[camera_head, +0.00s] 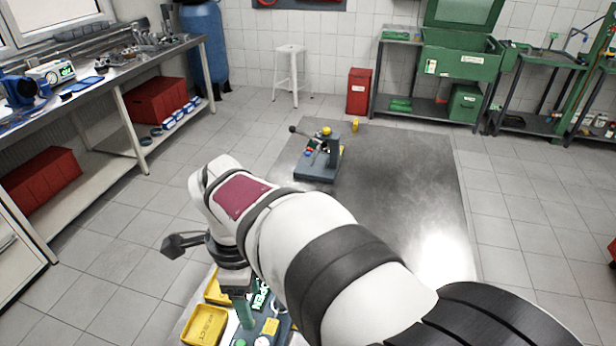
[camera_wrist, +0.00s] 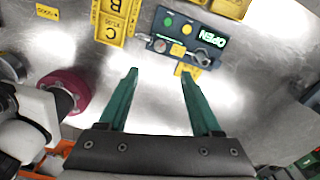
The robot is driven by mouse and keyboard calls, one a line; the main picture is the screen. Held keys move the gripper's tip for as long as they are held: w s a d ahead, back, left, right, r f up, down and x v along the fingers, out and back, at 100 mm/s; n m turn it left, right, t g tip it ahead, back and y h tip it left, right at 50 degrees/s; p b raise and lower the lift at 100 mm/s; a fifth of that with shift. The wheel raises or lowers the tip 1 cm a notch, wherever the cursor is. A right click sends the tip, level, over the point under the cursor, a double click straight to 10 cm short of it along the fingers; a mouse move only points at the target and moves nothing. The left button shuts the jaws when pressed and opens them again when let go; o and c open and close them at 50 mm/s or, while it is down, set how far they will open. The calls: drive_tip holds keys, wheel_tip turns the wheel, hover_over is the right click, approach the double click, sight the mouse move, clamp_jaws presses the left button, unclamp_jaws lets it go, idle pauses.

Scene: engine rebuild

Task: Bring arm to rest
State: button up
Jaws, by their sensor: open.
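My gripper (camera_head: 243,308) points down over the near left part of the metal table, at the bottom of the head view. In the wrist view my gripper (camera_wrist: 160,71) shows two green fingers spread well apart. Nothing is between them; bare shiny metal shows there. My white and black arm reaches across the head view from the lower right and hides part of the table. In the wrist view, a dark control box (camera_wrist: 180,44) with a lit OPEN display lies ahead of the fingertips, apart from them. In the head view this box is partly hidden.
Yellow trays, one marked REJECT (camera_head: 205,326), sit beside the box. A dark-based fixture with a lever (camera_head: 318,172) stands at the table's far left. The table's middle right (camera_head: 405,190) is clear. A workbench (camera_head: 100,82) runs along the left wall.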

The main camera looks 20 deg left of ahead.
drive_tip(key=s+d+r+n+y, duration=0.1)
drive_tip(key=s+d+n, duration=0.2)
drive_tip(key=d, duration=0.7)
drive_tip(key=s+d+r+n, duration=0.1)
drive_tip(key=s+d+n, duration=0.2)
drive_tip(key=d, duration=0.6)
drive_tip(key=s+d+f+n, duration=0.2)
drive_tip(key=s+d+n, duration=0.1)
drive_tip(key=s+d, duration=0.2)
drive_tip(key=shift+s+n+y, duration=0.3)
drive_tip(key=shift+s+y, duration=0.1)
drive_tip(key=shift+s, duration=0.6)
drive_tip(key=shift+f, duration=0.1)
